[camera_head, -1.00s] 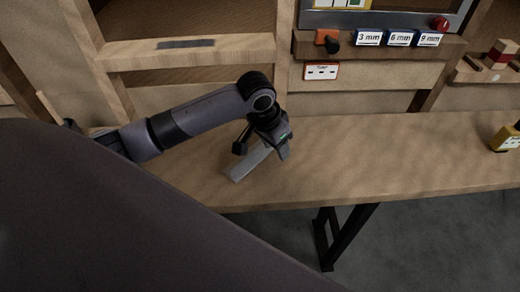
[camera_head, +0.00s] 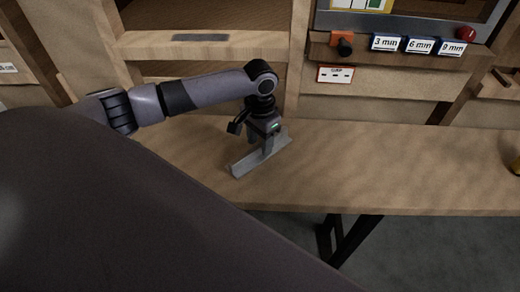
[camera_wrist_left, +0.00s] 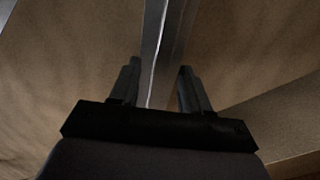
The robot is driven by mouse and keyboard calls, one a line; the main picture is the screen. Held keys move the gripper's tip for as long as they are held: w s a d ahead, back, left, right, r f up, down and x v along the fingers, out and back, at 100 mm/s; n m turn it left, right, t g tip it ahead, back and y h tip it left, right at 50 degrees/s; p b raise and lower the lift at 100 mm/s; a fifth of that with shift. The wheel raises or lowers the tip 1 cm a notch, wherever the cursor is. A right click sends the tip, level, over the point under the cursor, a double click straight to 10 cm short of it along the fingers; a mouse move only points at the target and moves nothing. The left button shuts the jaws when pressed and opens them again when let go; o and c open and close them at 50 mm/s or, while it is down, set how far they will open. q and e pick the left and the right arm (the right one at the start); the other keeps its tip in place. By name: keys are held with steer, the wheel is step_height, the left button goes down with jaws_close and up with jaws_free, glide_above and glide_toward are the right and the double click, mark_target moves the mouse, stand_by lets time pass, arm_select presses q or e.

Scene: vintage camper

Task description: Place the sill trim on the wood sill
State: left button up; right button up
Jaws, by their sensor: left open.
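The sill trim (camera_head: 246,164) is a grey angled strip lying diagonally on the wooden bench top. My left gripper (camera_head: 262,142) points down over its middle, with its jaws open. In the left wrist view the trim (camera_wrist_left: 165,45) runs lengthwise between the two spread fingers (camera_wrist_left: 158,72), with gaps on both sides. Part of the trim is hidden behind the gripper in the head view. The wood sill (camera_head: 255,41) is the pale ledge behind, at upper left, with a flat dark grey strip on it. My right gripper is out of view.
The bench top (camera_head: 400,165) is clear to the right of the trim. A shelf with 3 mm, 6 mm and 9 mm blocks (camera_head: 418,45) and an orange-and-black item (camera_head: 342,42) stands behind.

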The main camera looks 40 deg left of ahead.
arm_select(q)
steer(key=shift+f, duration=0.75)
jaws_close()
steer(key=shift+r, duration=0.1)
